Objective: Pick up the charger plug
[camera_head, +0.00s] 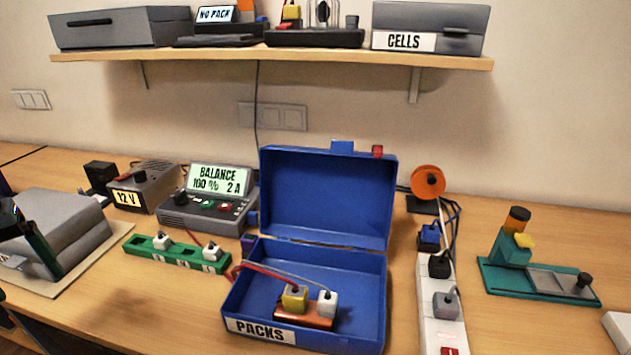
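A white power strip (435,317) runs along the table right of the blue case. Three plugs stand in it: a blue one (428,236) at the back, a black one (439,265) in the middle and a grey one (446,301) nearer the front. No label shows which is the charger plug. The grey charger (208,206) with a lit "BALANCE 100 % 2 A" screen stands left of the case. My gripper (40,247) shows partly as a dark shape at the left edge, over a grey case and far from the strip. Its opening cannot be made out.
The open blue "PACKS" case (376,290) holds an orange pack with yellow and white connectors. A green board (140,246) with white plugs lies left of it. An orange spool (428,181) and dark cables crowd the strip's far end. A teal fixture (500,275) stands right. A shelf (300,58) overhangs the back.

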